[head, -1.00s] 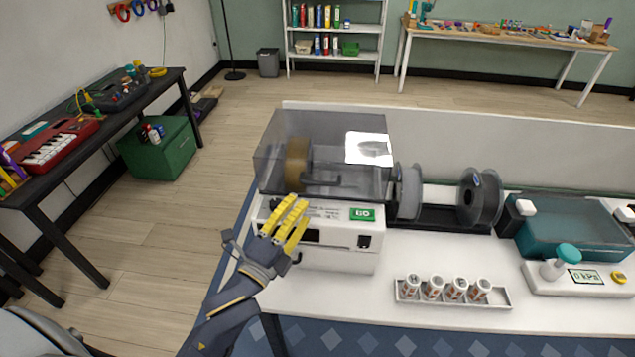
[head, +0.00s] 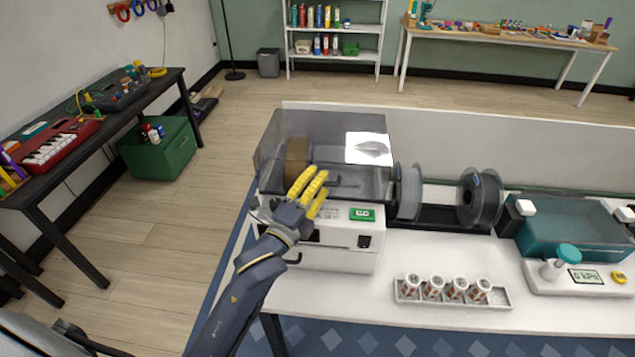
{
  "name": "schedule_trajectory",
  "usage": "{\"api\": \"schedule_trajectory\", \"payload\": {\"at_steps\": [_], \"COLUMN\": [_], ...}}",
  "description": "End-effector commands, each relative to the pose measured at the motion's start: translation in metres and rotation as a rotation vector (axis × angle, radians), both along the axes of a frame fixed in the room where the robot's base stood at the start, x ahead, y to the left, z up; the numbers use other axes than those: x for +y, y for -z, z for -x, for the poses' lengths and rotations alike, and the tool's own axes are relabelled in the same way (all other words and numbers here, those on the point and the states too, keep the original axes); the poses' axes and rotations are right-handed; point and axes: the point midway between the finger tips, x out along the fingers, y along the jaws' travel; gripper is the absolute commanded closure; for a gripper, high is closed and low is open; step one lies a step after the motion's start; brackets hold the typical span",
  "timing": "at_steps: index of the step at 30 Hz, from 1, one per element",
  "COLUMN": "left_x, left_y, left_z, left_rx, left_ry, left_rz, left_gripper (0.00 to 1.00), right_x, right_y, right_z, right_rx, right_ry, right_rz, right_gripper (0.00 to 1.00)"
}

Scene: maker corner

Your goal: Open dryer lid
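The dryer (head: 335,258) is a white box with a green GO label at the left end of the white table. Its smoky clear lid (head: 330,128) is down over a brown spool (head: 298,160). A dark handle bar (head: 347,184) shows low on the lid's front. My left gripper (head: 316,182) has yellow fingers, which are apart with nothing seen between them. It is in front of the lid, just left of the handle, and covers part of the lid's lower front. I cannot tell whether it touches the lid. My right gripper is not in view.
Grey spools (head: 480,200) stand right of the dryer. A tray (head: 407,299) of several small labelled cylinders lies in front of them. A teal-lidded box (head: 565,235) and a gauge device (head: 575,278) are at the right. A low pale panel (head: 500,140) runs behind the table.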

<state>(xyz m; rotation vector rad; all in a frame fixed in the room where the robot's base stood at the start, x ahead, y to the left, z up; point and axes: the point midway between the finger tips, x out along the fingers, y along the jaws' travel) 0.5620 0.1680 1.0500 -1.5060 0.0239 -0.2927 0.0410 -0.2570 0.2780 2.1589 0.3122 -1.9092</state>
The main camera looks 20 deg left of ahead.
Motion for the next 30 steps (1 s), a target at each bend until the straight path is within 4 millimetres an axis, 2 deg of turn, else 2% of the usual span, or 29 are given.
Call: {"api": "schedule_trajectory", "payload": {"at_steps": [4, 5, 14, 30], "left_x": [0.0, 0.0, 0.0001, -0.0026], "left_y": [0.0, 0.0001, 0.0, -0.0025], "left_z": [0.0001, 0.0001, 0.0003, -0.0017], "left_rx": [0.0, 0.0, 0.0, -0.001], "left_ry": [0.0, 0.0, 0.0, 0.005], "left_rz": [0.0, 0.0, 0.0, -0.001], "left_gripper": [0.68, 0.64, 0.99, 1.0], "right_x": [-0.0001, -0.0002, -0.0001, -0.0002], "right_y": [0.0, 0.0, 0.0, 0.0], "right_z": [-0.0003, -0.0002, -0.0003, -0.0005], "right_rx": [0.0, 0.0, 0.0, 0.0], "right_ry": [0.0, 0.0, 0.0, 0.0], "right_rz": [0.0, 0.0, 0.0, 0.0], "right_gripper": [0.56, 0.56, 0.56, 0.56]}}
